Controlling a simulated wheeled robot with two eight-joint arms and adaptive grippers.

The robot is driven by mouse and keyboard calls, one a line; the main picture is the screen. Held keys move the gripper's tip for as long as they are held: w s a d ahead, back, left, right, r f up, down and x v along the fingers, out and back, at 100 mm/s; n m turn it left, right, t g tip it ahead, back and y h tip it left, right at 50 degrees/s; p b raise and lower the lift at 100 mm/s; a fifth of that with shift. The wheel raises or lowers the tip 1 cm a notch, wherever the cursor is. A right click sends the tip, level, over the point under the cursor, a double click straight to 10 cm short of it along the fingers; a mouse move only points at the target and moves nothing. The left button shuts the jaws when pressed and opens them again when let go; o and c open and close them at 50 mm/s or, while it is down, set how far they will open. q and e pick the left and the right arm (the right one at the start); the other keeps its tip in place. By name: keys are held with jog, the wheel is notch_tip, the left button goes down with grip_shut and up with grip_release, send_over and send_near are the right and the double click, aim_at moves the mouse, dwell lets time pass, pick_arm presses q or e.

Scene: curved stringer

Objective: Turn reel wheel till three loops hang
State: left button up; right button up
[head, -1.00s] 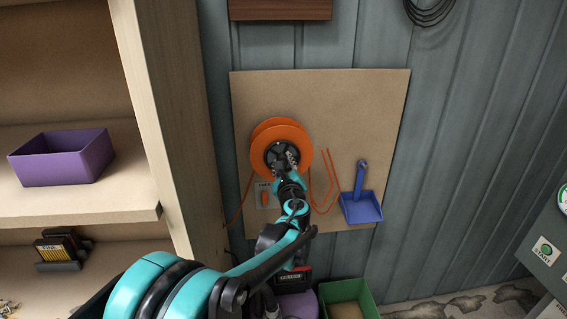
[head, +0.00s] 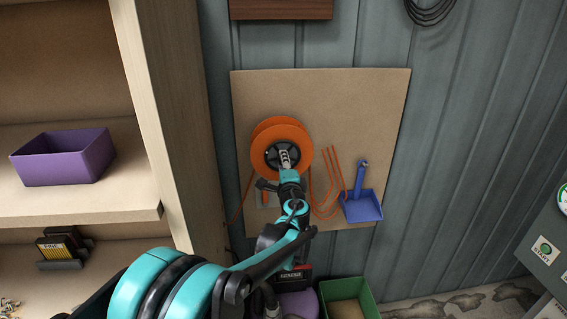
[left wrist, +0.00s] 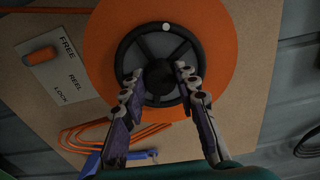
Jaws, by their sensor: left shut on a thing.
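The orange reel (head: 266,132) hangs on a tan board, with a dark spoked wheel at its centre. The wheel (left wrist: 148,37) shows in the left wrist view, with a small white knob on its rim at the top. My left gripper (head: 285,158) is shut on the wheel's middle; its two fingers also show in the left wrist view (left wrist: 161,78). Orange cord loops (head: 326,211) hang right of my arm, and their strands overlap too closely to count surely. A plate marked FREE, REEL, LOCK (left wrist: 63,75) sits beside the reel. My right gripper is out of view.
A blue dustpan (head: 362,207) hangs right of the loops, very near them. A wooden shelf (head: 165,130) with a purple bin (head: 62,160) stands left. A green box (head: 367,290) is below. The wall right of the board is mostly clear.

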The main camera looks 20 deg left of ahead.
pick_arm(q)
jog(key=n, duration=0.5)
jog(key=shift+f+n, duration=0.1)
jog(key=shift+n, duration=0.3)
dwell(0.4)
jog(key=o, duration=1.2)
jog(key=shift+c, duration=0.2)
jog(key=v, duration=1.2)
